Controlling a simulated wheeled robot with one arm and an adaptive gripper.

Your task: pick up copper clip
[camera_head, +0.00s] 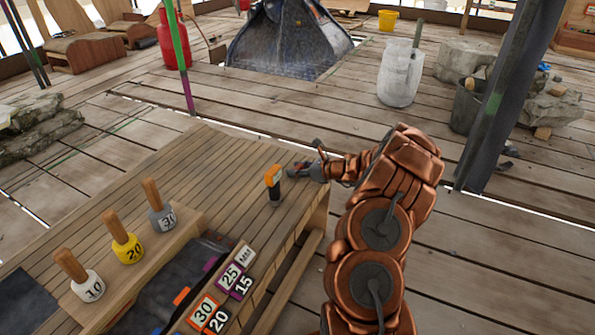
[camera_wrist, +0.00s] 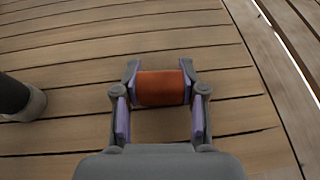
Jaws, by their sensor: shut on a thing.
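The copper clip (camera_wrist: 161,88) shows in the wrist view as a short orange-brown band between the two finger pads. My gripper (camera_wrist: 160,92) is shut on it, one finger at each end. Below the clip, bare wooden planks show between the fingers. In the head view my gripper (camera_head: 296,170) is low over the right end of the wooden bench (camera_head: 222,178). The clip is too small to make out clearly there. I cannot tell whether the clip touches the bench top.
A dark upright piece with an orange top (camera_head: 273,184) stands just left of my gripper. Numbered weights with wooden handles, grey (camera_head: 161,218), yellow (camera_head: 127,249) and white (camera_head: 86,288), stand further left. Number tags (camera_head: 232,276) lie in front. Bench planks behind are clear.

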